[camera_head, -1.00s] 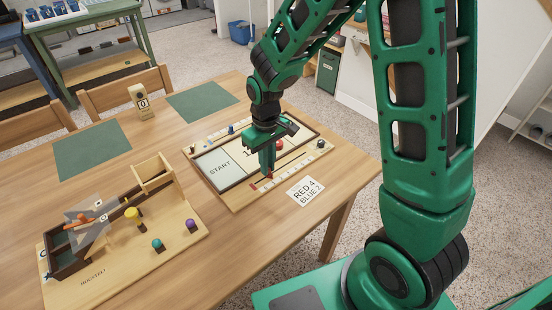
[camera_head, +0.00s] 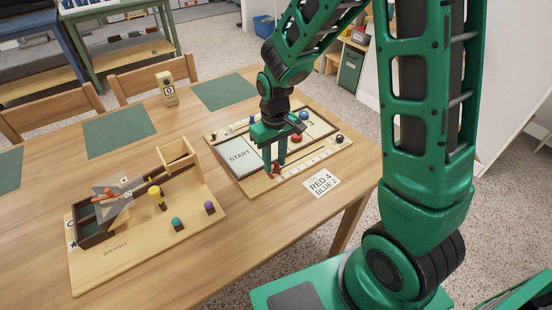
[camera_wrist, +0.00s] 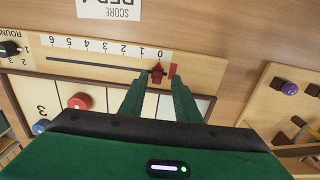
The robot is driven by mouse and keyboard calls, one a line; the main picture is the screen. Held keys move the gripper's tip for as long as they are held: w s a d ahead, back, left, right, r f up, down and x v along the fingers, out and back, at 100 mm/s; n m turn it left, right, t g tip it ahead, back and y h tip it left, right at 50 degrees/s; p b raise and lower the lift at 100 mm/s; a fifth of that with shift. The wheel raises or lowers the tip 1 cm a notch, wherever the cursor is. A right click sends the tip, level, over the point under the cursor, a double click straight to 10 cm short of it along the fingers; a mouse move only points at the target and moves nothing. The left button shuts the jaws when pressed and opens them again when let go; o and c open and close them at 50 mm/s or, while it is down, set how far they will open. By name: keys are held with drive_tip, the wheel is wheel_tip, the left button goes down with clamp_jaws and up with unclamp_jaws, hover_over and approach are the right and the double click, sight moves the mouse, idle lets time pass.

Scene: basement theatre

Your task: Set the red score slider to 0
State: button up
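The red score slider (camera_head: 275,171) stands on the near rail of the wooden game board (camera_head: 249,192), by its left end. In the wrist view the red slider (camera_wrist: 157,73) is at the 0 end of the upside-down number scale, next to a red end mark (camera_wrist: 173,70). My gripper (camera_head: 275,166) is over this rail with its fingers apart. In the wrist view my gripper (camera_wrist: 158,84) has one fingertip on each side of the slider, with gaps showing. Contact at the slider's base cannot be told.
A score card (camera_head: 321,184) reading RED 4, BLUE 2 lies in front of the board. A black round knob (camera_head: 339,139) is at the rail's right end. A red puck (camera_head: 297,138) is on the board. A wooden toy set (camera_head: 150,235) stands to the left.

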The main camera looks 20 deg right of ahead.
wheel_tip(320, 180, up, 11)
drive_tip(key=shift+f, duration=0.15)
idle(0.5)
idle(0.4)
drive_tip(key=s+d+r+m, duration=0.2)
drive_tip(key=s+d+r, duration=0.1)
drive_tip(key=s+d, duration=0.35)
drive_tip(key=s+d+r+m, duration=0.25)
drive_tip(key=s+d, duration=0.25)
drive_tip(key=d, duration=0.3)
drive_tip(key=s+d+m, duration=0.2)
drive_tip(key=s, duration=0.4)
drive_tip(key=s+d+m, duration=0.2)
drive_tip(key=s, duration=0.5)
drive_tip(key=shift+d, duration=0.35)
drive_tip(key=shift+r+m, duration=0.1)
drive_tip(key=shift+m, duration=0.15)
